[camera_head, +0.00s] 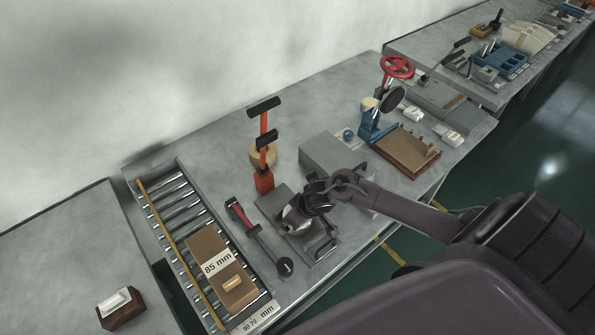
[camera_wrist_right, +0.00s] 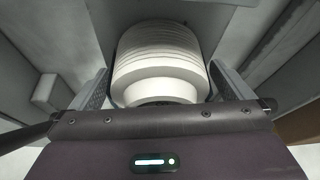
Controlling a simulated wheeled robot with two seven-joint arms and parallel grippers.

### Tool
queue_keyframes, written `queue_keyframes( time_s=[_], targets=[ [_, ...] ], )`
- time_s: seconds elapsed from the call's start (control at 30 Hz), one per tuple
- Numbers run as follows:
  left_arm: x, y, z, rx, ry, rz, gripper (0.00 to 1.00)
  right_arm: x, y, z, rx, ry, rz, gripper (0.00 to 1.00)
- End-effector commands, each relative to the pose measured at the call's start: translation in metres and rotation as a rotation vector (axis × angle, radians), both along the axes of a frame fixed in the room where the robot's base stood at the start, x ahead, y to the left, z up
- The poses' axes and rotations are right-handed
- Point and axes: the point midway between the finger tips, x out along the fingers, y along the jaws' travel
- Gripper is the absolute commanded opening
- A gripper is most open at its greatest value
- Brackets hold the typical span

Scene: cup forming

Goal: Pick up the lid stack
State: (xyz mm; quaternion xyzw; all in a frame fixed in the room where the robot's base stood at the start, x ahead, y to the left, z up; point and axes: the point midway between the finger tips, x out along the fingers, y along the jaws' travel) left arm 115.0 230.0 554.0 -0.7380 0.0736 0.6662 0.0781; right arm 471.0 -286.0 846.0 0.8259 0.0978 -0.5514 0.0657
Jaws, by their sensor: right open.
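The lid stack (camera_wrist_right: 160,60) is a white, ribbed round stack in the middle of the right wrist view. My right gripper (camera_wrist_right: 158,75) is open, with one grey finger on each side of the stack. The fingers look close to its sides; I cannot tell whether they touch. In the head view, my right gripper (camera_head: 312,212) is over the grey fixture at the table's front, and a white part of the stack (camera_head: 295,218) shows beside and below it, mostly hidden by the gripper. My left gripper is not in view.
A roller conveyor (camera_head: 165,197) with a brown block marked 85 mm (camera_head: 222,265) lies at left. An orange-red upright lever (camera_head: 264,150) stands behind the fixture. A grey box (camera_head: 330,155), a blue press with a red wheel (camera_head: 396,67) and a brown board (camera_head: 405,150) are farther right.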

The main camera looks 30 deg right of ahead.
Motion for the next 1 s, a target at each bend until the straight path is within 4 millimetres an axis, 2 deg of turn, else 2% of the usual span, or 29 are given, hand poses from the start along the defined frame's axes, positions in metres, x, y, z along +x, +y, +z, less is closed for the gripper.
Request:
queue_keyframes(
  time_s=[0.07,0.4,0.77,0.87,1.0],
  targets=[
    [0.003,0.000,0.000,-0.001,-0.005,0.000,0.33,0.000,0.000,0.000,0.000,0.000,0.000,0.99],
    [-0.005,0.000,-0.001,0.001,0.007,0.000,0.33,0.000,0.000,0.000,-0.001,0.001,-0.001,0.54],
    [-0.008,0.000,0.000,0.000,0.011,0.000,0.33,0.000,-0.001,0.006,0.000,-0.001,-0.002,0.54],
    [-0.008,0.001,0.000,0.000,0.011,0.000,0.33,0.000,0.000,0.016,0.000,-0.001,0.000,0.54],
    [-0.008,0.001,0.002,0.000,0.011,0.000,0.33,0.000,-0.001,0.039,-0.001,-0.002,-0.001,0.54]
  ],
)
